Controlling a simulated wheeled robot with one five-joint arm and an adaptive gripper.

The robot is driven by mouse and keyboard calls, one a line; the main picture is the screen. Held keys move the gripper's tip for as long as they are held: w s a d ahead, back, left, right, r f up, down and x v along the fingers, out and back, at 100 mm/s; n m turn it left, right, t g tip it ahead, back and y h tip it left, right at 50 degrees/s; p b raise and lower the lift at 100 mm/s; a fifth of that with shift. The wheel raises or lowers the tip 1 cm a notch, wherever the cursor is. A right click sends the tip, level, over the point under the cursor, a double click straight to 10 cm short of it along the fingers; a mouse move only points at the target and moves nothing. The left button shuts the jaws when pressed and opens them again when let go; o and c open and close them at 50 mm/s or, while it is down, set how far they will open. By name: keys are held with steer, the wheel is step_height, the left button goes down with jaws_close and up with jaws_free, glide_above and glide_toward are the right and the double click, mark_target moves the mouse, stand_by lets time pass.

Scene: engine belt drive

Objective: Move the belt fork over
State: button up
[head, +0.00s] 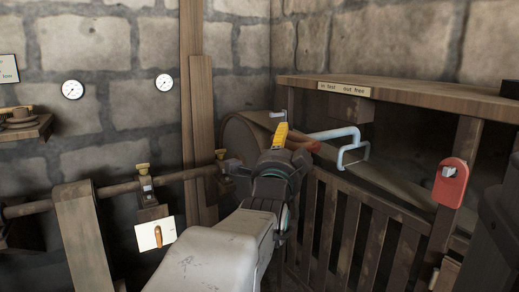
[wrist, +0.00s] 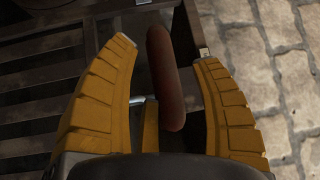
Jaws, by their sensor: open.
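The belt fork (head: 348,139) shows in the head view as a pale blue bent bar below the wooden beam, by the belt (head: 392,188). A reddish-brown handle (head: 306,147) is at its left end, partly hidden by my gripper. My gripper (wrist: 165,54) is open, with a visible gap between each finger and the handle. In the head view my gripper (head: 283,137) is at the handle, and its far finger is hidden.
A sign (head: 345,90) reading "in fast out free" is on the wooden beam (head: 420,95). A slatted guard (head: 350,230) stands below. A red plate (head: 452,183) hangs at right. A shaft (head: 110,190) and a white card (head: 156,234) are at left.

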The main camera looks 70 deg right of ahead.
steer(key=shift+c, duration=0.2)
jaws_close()
stand_by(0.6)
